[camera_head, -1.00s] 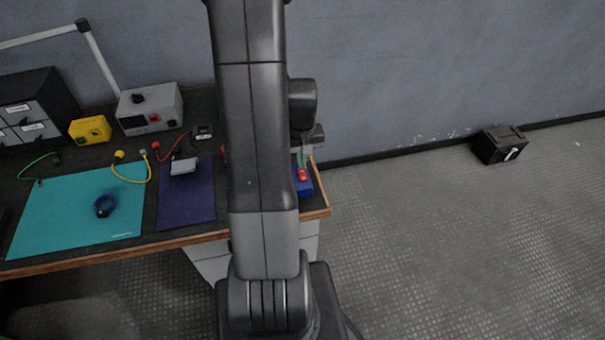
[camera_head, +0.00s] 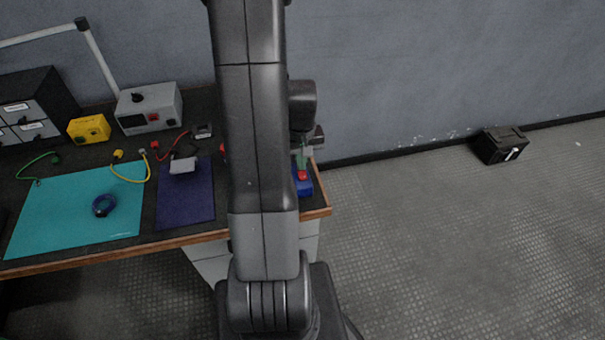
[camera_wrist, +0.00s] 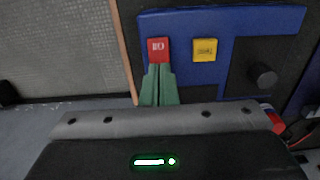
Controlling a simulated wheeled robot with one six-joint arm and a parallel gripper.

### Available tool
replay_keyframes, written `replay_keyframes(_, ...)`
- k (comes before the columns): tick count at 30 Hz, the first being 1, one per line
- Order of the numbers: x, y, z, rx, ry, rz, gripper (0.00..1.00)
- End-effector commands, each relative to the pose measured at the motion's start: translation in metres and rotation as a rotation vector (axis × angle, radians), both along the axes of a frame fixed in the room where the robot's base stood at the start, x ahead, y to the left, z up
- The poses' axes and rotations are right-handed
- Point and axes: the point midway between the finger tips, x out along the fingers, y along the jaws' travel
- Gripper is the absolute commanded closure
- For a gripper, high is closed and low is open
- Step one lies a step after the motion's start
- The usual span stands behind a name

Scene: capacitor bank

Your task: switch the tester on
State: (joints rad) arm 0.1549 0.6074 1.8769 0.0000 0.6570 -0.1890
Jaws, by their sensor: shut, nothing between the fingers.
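A blue device (camera_head: 304,187) sits at the right end of the bench, partly hidden behind my arm. In the wrist view its blue panel (camera_wrist: 185,22) carries a red rocker switch (camera_wrist: 158,46), a yellow labelled square (camera_wrist: 204,50) and a black knob (camera_wrist: 264,77). My gripper (camera_wrist: 159,67) has its green fingers shut and empty, with the tips at the lower edge of the red switch. I cannot tell whether they touch it or which way the switch is set. The gripper also shows in the head view (camera_head: 301,161), above the device.
A grey instrument (camera_head: 150,108) and a yellow box (camera_head: 89,129) stand at the back of the bench. A teal mat (camera_head: 75,215) and a purple mat (camera_head: 187,207) lie in front. A black case (camera_head: 500,146) is on the otherwise clear floor at right.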

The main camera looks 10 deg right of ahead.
Motion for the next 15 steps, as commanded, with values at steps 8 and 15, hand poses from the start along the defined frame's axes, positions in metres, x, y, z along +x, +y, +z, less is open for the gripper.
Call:
replay_keyframes(8, -0.0001, 0.0000, -0.0050, 0.000, 0.000, 0.000, 1.00)
replay_keyframes(15, -0.0002, 0.0000, -0.0087, 0.000, 0.001, 0.000, 1.00)
